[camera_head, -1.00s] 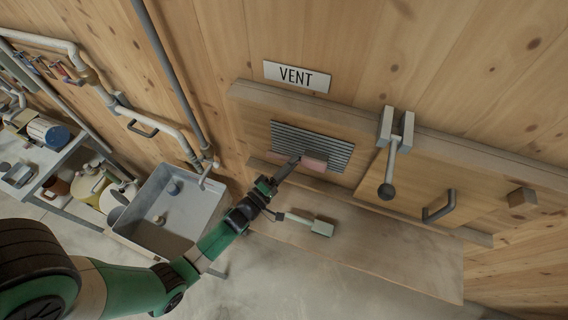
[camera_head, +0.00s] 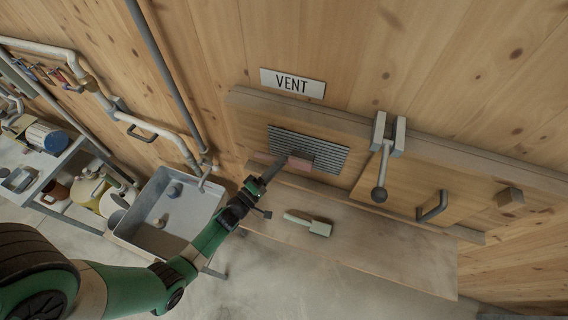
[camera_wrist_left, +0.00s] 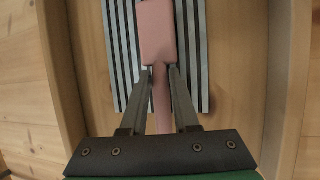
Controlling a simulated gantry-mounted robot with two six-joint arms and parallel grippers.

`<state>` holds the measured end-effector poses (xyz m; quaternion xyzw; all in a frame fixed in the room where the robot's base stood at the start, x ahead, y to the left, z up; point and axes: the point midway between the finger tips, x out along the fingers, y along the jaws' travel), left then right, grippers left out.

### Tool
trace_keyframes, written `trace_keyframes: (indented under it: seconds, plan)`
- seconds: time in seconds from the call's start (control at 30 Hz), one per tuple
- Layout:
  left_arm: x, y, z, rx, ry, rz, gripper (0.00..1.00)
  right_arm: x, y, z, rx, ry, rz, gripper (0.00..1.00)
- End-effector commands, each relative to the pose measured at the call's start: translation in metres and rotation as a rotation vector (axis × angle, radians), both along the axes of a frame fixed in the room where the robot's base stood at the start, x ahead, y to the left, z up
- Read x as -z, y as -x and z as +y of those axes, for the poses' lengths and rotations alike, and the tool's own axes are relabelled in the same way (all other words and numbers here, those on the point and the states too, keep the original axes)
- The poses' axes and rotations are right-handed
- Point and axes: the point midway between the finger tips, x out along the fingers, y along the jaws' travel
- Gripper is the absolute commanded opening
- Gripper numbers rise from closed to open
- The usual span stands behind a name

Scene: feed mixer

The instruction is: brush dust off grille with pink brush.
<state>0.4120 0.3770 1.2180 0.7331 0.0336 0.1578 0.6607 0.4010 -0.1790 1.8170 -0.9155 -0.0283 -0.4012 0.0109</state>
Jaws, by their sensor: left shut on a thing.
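The grille (camera_head: 328,153) is a dark slatted vent panel set in the wooden wall under the VENT sign; its slats also show in the left wrist view (camera_wrist_left: 195,45). My left gripper (camera_head: 278,166) is shut on the handle of the pink brush (camera_head: 299,163). In the left wrist view the brush's pink head (camera_wrist_left: 156,32) lies over the slats, beyond the fingertips (camera_wrist_left: 160,72). I cannot tell whether its bristles touch the grille. No dust can be made out. My right gripper is not in view.
A pale green-grey brush (camera_head: 319,228) lies on the wooden shelf (camera_head: 380,256) below the grille. To the right are a lever with a dark knob (camera_head: 379,194) and a dark handle (camera_head: 432,208). A grey sink (camera_head: 160,240) stands at left.

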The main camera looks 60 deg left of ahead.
Motion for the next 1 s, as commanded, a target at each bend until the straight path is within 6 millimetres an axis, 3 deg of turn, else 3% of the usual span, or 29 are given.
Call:
trace_keyframes:
  seconds: [0.27, 0.63, 1.0]
  plan:
    - [0.001, -0.005, 0.0, 0.001, 0.0, -0.003, 0.0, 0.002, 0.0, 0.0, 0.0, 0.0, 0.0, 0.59]
    - [0.001, -0.025, -0.029, 0.003, -0.001, -0.005, 0.0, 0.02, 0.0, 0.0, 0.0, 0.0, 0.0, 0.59]
    - [-0.001, -0.026, -0.032, 0.001, 0.0, -0.003, 0.0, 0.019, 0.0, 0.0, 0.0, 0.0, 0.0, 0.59]
